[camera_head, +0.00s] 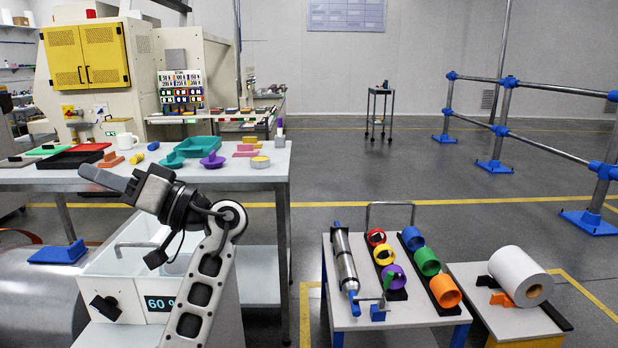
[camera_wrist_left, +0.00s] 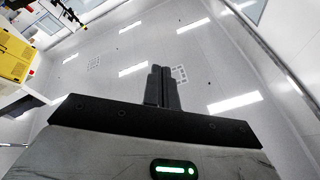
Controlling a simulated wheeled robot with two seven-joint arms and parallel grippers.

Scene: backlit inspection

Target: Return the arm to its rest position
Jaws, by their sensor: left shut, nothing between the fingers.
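My left arm rises from the bottom of the head view and bends at a joint. Its left gripper (camera_head: 106,180) points to the left in front of the white worktable (camera_head: 225,180). The fingers are shut and hold nothing. In the left wrist view the two dark fingers (camera_wrist_left: 162,88) lie together, with the ceiling and its lights behind them. My right gripper is in neither view.
A white bin (camera_head: 128,282) stands below the arm. A cart (camera_head: 405,312) with coloured rings and a paper roll (camera_head: 520,276) stand right.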

